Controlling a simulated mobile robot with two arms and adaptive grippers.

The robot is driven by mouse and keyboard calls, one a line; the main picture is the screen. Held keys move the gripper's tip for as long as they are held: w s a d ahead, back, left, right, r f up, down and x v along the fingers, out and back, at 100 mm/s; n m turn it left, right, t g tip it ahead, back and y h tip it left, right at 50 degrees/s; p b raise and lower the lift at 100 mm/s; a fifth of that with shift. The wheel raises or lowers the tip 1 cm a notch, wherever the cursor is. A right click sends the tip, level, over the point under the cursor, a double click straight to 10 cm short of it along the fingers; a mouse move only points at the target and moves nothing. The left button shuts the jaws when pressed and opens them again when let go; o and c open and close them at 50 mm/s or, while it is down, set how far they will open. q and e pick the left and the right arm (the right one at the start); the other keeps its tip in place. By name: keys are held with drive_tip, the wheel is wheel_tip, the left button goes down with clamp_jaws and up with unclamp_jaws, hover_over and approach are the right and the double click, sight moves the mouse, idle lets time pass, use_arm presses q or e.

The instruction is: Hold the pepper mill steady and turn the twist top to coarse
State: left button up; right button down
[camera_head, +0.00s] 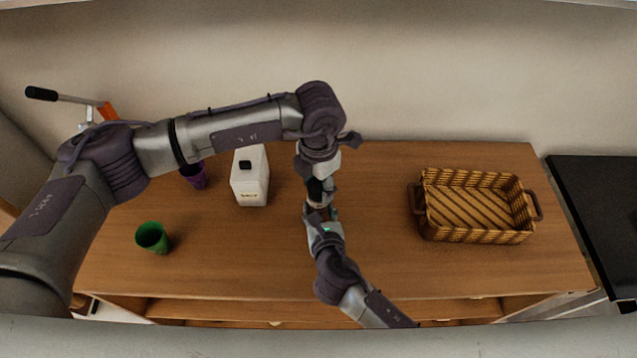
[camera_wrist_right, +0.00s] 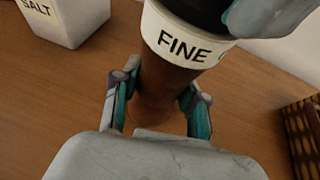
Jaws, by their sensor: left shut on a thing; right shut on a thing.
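The pepper mill stands upright on the wooden table. In the right wrist view it has a brown body (camera_wrist_right: 165,72), a white ring (camera_wrist_right: 183,42) reading "FINE" with the edge of another letter at its right, and a black twist top (camera_wrist_right: 196,10). My right gripper (camera_wrist_right: 158,92) is shut on the brown body, a finger on each side. My left gripper (camera_head: 319,188) comes from above and is shut on the twist top; one of its fingers (camera_wrist_right: 268,16) shows beside the top. In the head view both grippers hide most of the mill.
A white salt canister (camera_head: 250,190) stands left of the mill, with a purple cup (camera_head: 195,177) and a green cup (camera_head: 152,238) farther left. A wicker basket (camera_head: 478,237) stands to the right. The table (camera_head: 375,240) between mill and basket is clear.

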sight(318, 183)
use_arm(q)
drive_tip(key=shift+n, duration=0.7)
drive_tip(key=o, duration=1.2)
wheel_tip(318, 183, up, 12)
drive_tip(key=shift+r, duration=0.1)
use_arm(e)
drive_tip(key=shift+f, duration=0.1)
drive_tip(key=c, duration=0.5)
unclamp_jaws()
drive_tip(key=shift+c, duration=0.2)
drive_tip(key=shift+s, duration=0.15)
